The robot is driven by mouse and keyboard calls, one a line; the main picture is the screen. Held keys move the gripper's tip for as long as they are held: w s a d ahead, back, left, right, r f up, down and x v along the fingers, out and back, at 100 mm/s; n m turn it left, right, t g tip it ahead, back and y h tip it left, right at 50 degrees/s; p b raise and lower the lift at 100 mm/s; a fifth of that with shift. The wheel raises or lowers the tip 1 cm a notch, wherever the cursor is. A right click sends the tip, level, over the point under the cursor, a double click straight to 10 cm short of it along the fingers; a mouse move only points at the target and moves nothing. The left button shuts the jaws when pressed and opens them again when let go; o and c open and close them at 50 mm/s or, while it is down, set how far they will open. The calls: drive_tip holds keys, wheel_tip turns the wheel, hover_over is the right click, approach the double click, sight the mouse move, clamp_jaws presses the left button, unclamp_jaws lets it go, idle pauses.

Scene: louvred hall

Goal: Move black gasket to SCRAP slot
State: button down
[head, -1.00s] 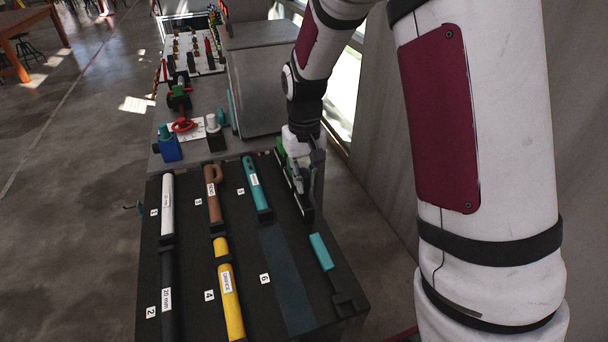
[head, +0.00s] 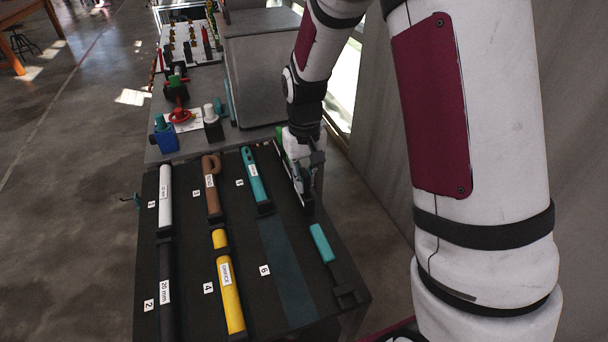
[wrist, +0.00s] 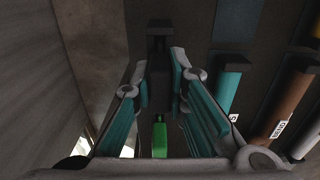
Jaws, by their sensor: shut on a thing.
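My gripper (head: 303,185) is low over the right column of the dark tool board (head: 200,330), right of the teal cylinder marked 5. In the wrist view my gripper (wrist: 160,85) has its teal-padded fingers on both sides of a dark narrow thing (wrist: 158,90), and is shut on it. A green piece (wrist: 160,138) shows in line with it, close to the wrist. I cannot tell whether this dark thing is the black gasket, or whether it is clear of the board. I cannot make out a SCRAP label in either view.
The board holds a white cylinder (head: 165,195), a brown handled piece (head: 212,185), a yellow piece (head: 229,290) and a teal handle (head: 321,243). The strip by number 6 (head: 285,270) is bare.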

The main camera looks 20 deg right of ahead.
drive_tip(key=shift+f, duration=0.2)
drive_tip(key=c, duration=1.5)
unclamp_jaws()
drive_tip(key=shift+r, duration=0.15)
drive_tip(key=shift+r+p, duration=1.55)
drive_tip(key=shift+r, duration=1.85)
